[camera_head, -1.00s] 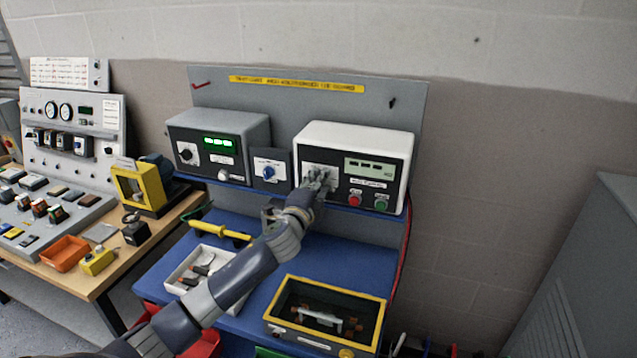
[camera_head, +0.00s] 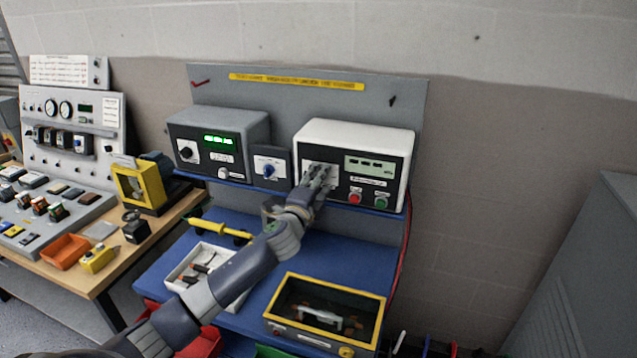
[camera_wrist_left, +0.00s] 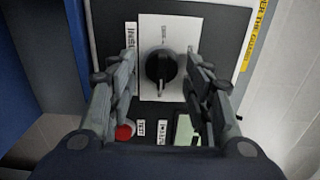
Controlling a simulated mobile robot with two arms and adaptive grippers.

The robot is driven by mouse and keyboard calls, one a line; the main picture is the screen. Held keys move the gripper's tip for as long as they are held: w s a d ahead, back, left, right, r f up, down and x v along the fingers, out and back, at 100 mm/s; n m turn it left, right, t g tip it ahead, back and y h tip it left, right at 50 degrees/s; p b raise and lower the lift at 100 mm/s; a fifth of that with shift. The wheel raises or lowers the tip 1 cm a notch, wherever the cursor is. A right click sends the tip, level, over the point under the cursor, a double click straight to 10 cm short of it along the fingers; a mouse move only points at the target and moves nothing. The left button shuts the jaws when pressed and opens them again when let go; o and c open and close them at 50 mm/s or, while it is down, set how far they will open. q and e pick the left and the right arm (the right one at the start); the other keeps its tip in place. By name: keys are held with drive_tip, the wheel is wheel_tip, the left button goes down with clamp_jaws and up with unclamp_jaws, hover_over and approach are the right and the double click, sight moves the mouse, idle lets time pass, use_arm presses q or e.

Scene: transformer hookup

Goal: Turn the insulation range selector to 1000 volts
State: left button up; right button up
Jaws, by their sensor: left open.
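The insulation tester (camera_head: 354,139) is a white box with a black front on the blue shelf, with a display, a red button and a green button. Its range selector (camera_wrist_left: 161,67) is a black knob with a pale pointer line on a white plate, seen in the wrist view. My left gripper (camera_head: 322,172) is in front of that plate. The plate's markings are too small to read. My right gripper is not in view.
Below are a white tray (camera_head: 179,281), a yellow probe (camera_head: 219,229) and a yellow-rimmed case (camera_head: 279,333).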

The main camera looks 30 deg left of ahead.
use_arm(q)
drive_tip(key=v, duration=1.2)
drive_tip(key=shift+d, duration=0.1)
